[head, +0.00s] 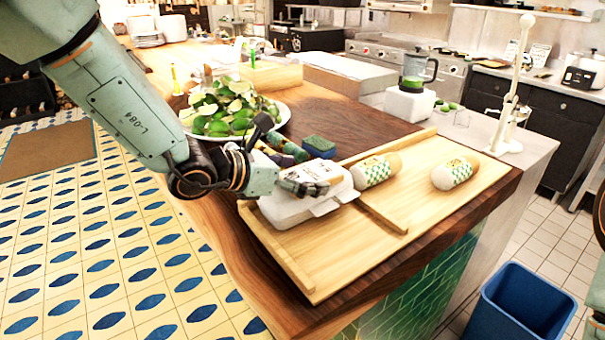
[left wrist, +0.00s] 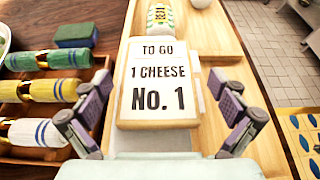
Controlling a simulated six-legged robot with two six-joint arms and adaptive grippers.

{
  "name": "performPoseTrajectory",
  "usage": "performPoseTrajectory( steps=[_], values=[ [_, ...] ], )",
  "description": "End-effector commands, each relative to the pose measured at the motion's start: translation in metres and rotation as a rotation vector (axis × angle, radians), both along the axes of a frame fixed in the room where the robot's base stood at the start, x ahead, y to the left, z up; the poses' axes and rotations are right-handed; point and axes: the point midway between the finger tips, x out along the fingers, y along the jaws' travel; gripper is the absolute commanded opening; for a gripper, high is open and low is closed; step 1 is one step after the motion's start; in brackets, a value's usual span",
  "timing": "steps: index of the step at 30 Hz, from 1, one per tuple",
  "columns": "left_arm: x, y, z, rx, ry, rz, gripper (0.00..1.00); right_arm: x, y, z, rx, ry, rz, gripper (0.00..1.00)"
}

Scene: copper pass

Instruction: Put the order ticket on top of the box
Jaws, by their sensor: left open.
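The order ticket (left wrist: 158,92), a thick pale card reading "TO GO 1 CHEESE No. 1", lies face up on the white box (head: 290,208). In the head view the ticket (head: 318,171) shows only partly, on the box's lid, behind my gripper. My left gripper (head: 305,187) is open just over the box. In the left wrist view its fingers (left wrist: 165,115) stand apart on either side of the ticket, with a gap at each side. I cannot tell how high the fingertips are above the lid. My right gripper is not in view.
The box stands on a rimmed wooden tray (head: 405,240) with a divider. Two wrapped rolls (head: 375,170) (head: 455,173) lie on it. A plate of limes (head: 235,112), a blue-green sponge (head: 319,147) and banded rolled cloths (left wrist: 40,90) are close by. A blue bin (head: 520,305) stands below.

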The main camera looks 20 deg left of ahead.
Motion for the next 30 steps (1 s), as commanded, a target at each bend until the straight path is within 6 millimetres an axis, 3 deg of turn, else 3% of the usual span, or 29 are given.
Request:
performPoseTrajectory(
  steps=[5,30],
  values=[
    [-0.002,0.003,0.004,-0.003,0.0,0.003,0.97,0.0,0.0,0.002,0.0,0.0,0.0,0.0],
    [-0.058,0.048,0.034,-0.004,-0.003,0.009,0.97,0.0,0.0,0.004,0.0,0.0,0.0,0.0]
  ],
)
